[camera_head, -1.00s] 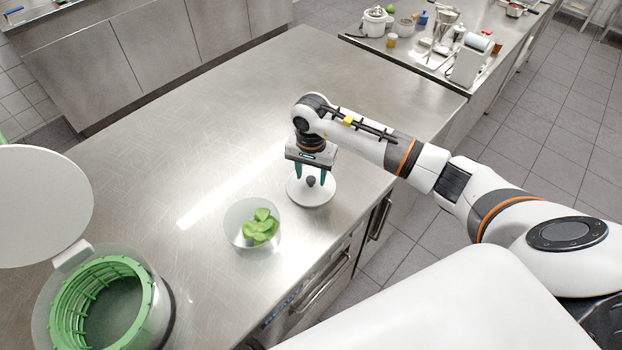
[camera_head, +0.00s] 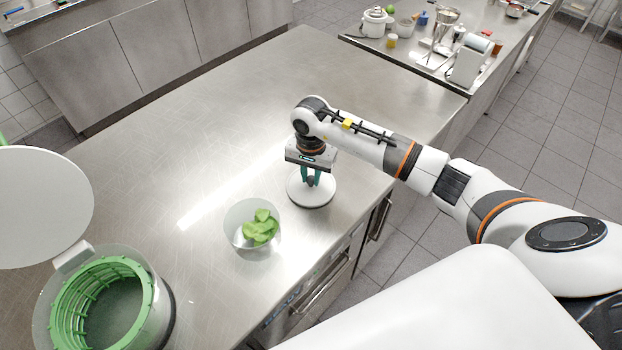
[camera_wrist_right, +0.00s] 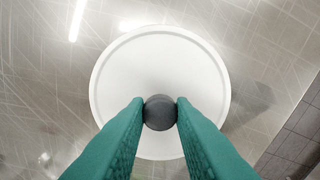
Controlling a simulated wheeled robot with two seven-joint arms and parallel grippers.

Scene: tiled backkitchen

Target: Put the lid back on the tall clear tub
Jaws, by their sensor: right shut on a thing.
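The lid (camera_head: 311,195) is a round white disc with a dark grey knob. It lies on the steel counter below my right gripper (camera_head: 311,180). In the right wrist view the lid (camera_wrist_right: 160,70) fills the middle, and the teal fingers of my right gripper (camera_wrist_right: 160,113) are shut on its knob, one on each side. The tall clear tub (camera_head: 241,243) stands on the counter to the left of the lid and nearer to me. It is open at the top, with green leafy pieces (camera_head: 261,227) inside. My left gripper is not in view.
A salad spinner with a green basket (camera_head: 100,300) and a raised white lid (camera_head: 40,205) stands at the lower left. The counter (camera_head: 200,130) behind the tub is clear. A second counter with several kitchen items (camera_head: 440,50) is at the back right.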

